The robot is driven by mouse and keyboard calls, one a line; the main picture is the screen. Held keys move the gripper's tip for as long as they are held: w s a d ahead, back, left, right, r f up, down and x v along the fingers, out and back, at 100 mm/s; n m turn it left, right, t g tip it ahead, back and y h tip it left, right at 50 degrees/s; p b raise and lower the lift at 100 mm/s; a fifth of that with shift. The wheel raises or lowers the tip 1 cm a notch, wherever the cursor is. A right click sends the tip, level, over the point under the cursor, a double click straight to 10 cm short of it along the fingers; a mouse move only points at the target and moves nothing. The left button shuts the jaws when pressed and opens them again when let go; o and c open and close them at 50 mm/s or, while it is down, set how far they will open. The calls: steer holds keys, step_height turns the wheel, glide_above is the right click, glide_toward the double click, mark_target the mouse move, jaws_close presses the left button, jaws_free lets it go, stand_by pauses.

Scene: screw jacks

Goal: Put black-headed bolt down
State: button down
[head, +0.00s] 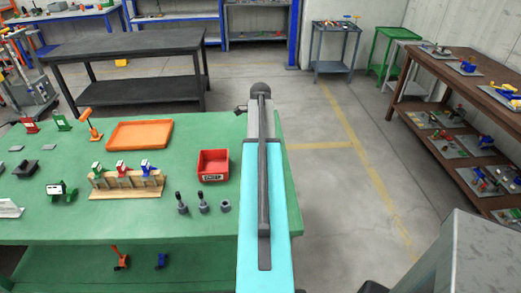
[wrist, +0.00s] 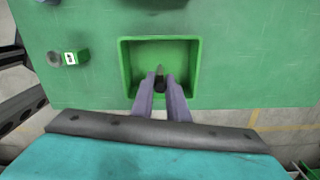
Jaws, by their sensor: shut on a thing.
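In the wrist view my gripper (wrist: 160,88) is shut on a small dark bolt (wrist: 160,76), the black-headed bolt as far as I can tell. Part of it is hidden between the fingertips, and one end sticks out past them. The fingertips and bolt are over a green open bin (wrist: 190,45) on a green surface. I cannot tell how high the bolt is above the bin floor or whether it touches it. In the head view my arm hides the gripper and bolt.
Brown shelving (head: 455,85) stands right.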

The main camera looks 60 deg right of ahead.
steer(key=shift+f, duration=0.75)
steer(key=shift+f, duration=0.15)
steer(key=c, duration=1.7)
jaws_free()
steer(key=shift+r+b, duration=1.05)
steer(key=shift+r, duration=5.1)
